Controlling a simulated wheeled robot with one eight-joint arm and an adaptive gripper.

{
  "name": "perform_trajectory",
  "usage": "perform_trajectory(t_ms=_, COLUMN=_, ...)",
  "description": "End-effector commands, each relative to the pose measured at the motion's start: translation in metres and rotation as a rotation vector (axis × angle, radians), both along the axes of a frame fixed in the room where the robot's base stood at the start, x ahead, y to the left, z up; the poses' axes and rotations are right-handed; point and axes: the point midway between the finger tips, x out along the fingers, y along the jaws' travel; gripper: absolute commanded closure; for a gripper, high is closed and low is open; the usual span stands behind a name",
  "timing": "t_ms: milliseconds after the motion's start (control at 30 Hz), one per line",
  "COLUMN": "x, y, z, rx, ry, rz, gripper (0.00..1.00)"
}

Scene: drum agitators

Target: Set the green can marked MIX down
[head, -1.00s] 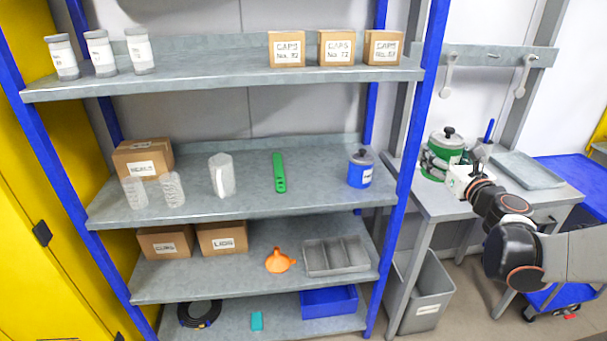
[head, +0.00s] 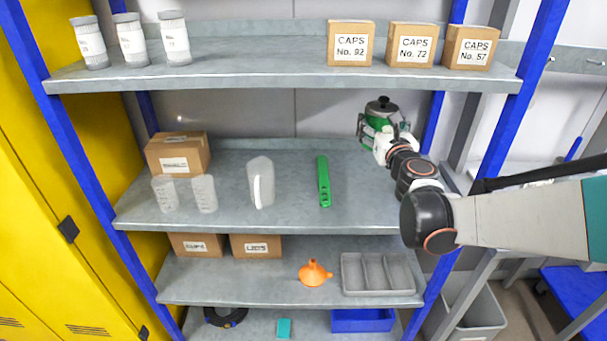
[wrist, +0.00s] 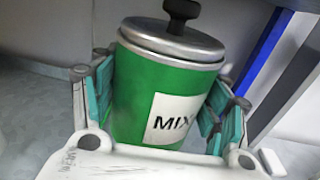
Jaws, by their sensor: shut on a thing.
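The green can marked MIX (head: 378,118) has a grey lid with a black knob. In the head view it is at the right part of the middle shelf (head: 240,214), in front of the back wall. My gripper (head: 381,132) is shut on its sides. In the wrist view the can (wrist: 150,80) fills the space between the teal finger pads, with its white MIX label facing the camera and leaning a little in the picture. The can's base is hidden by my gripper, so I cannot tell whether it touches the shelf.
A green wrench-like tool (head: 323,182) lies left of the can, then a white pitcher (head: 260,185), clear beakers (head: 203,193) and a box (head: 178,153). The upper shelf (head: 250,77) is overhead; a blue post (head: 507,110) stands right. My arm covers the shelf's right end.

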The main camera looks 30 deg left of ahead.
Motion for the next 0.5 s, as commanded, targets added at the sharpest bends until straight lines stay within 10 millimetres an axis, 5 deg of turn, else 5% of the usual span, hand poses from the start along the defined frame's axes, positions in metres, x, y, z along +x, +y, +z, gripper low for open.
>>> perform_trajectory(t_ms=167, x=0.000, y=0.000, z=-0.011, rx=0.000, ry=0.000, rz=0.000, gripper=0.70)
perform_trajectory(t_ms=500, x=0.000, y=0.000, z=-0.090, rx=0.000, ry=0.000, rz=-0.001, gripper=0.70)
